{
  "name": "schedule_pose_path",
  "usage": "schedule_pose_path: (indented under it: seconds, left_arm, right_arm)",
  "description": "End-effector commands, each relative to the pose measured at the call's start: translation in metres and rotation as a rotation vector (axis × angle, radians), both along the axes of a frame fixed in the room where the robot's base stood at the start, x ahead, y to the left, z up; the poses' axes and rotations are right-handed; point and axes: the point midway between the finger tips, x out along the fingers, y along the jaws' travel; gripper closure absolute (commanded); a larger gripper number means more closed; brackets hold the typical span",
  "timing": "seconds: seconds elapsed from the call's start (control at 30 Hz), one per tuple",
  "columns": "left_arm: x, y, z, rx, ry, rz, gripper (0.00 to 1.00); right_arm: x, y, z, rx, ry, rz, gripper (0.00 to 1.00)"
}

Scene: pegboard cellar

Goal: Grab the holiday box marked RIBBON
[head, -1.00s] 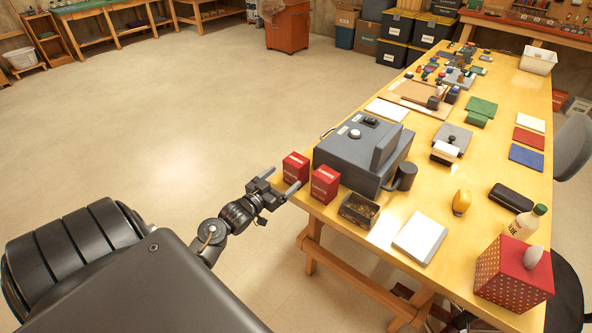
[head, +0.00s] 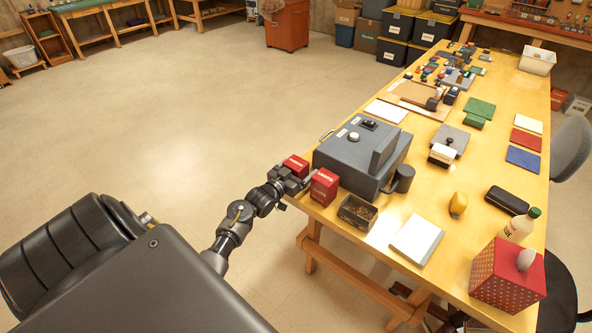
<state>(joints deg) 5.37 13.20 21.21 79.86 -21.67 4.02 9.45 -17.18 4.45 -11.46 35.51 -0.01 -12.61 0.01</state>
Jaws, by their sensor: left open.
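Two small red boxes with white labels stand at the near left edge of the wooden table. The farther red box (head: 298,164) is partly hidden behind my left gripper (head: 297,174). The nearer red box (head: 324,186) stands just to its right. The labels are too small to read, so I cannot tell which is marked RIBBON. My left gripper is open at the farther box, with one finger reaching into the gap between the two boxes. I cannot tell whether it touches either box. My right gripper is not in view.
A grey machine (head: 350,158) stands right behind the boxes. An open dark tray (head: 357,211) of small pieces and a white-grey pad (head: 417,240) lie to the right. A red dotted box (head: 507,277) stands at the table's near right. The floor left of the table (head: 330,215) is clear.

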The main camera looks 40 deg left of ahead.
Motion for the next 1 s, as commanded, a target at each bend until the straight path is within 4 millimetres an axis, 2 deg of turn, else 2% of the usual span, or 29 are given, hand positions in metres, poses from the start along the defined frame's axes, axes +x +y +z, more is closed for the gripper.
schedule_pose_path:
  seconds: [0.1,0.5,0.77,0.87,1.0]
  left_arm:
    - [0.0,0.0,0.0,0.0,0.0,0.0,0.13]
    - [-0.001,0.0,0.0,0.0,0.0,0.0,0.65]
    - [0.0,0.0,0.004,0.001,-0.002,0.0,0.65]
    - [0.0,0.0,0.015,0.004,-0.004,-0.001,0.65]
    - [0.0,0.0,0.042,0.004,-0.007,-0.001,0.65]
  right_arm:
    - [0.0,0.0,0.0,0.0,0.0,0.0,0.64]
    - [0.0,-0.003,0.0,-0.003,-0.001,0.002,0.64]
    - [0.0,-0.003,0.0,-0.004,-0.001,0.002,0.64]
    - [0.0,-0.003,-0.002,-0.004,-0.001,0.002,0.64]
    - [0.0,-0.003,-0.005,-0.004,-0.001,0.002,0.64]
